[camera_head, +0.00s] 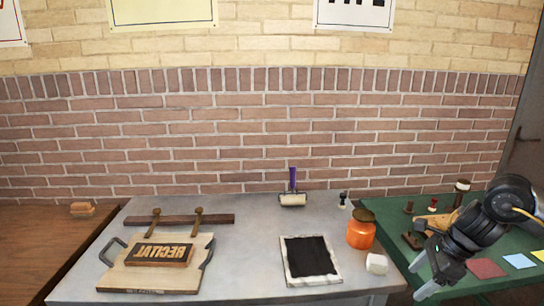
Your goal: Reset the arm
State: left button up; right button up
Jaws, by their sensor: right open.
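My right gripper (432,278) comes in from the right edge and hangs over the front of the green table. Its fingers point down and to the left, are apart, and hold nothing visible. It is to the right of a small white block and does not appear to touch it. My left gripper does not show.
A grey table (250,245) holds a wooden board with handles (118,277) bearing a block with raised letters (160,254), a black inked slab (308,258), a roller (292,198), an orange jar (361,234) and the white block (377,264). Stamps and coloured cards lie on the green table.

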jog(key=w+a+f+m+t+y, duration=0.1)
jog(key=a+f+m, duration=0.3)
jog(key=a, duration=0.6)
jog(key=w+a+f+m+t+y, duration=0.1)
jog(key=a+f+y, duration=0.1)
jog(key=a+f, duration=0.6)
jog(key=s+a+m+t, duration=0.4)
jog(key=a+m+t, duration=0.1)
jog(key=a+m, duration=0.8)
jog(key=s+d+f+m+g+h, duration=0.2)
jog(key=s+d+f+m, duration=0.25)
jog(key=s+m, duration=0.4)
jog(key=s+d+f+m+g+h, duration=0.25)
jog(key=s+d+m, duration=0.35)
jog(key=m, duration=0.4)
jog(key=s+d+f+m+g+h, duration=0.15)
jog(key=s+d+f+m, duration=0.25)
jog(key=s+m, duration=0.55)
notch_tip(320, 180, down, 25)
jog(key=s, duration=0.1)
jog(key=s+d+f+g, duration=0.1)
jog(key=s+f, duration=0.7)
jog(key=s+d+f+g+h, duration=0.1)
jog(key=s+d+f, duration=0.1)
jog(key=s+f, duration=0.7)
jog(key=shift+d, duration=0.3)
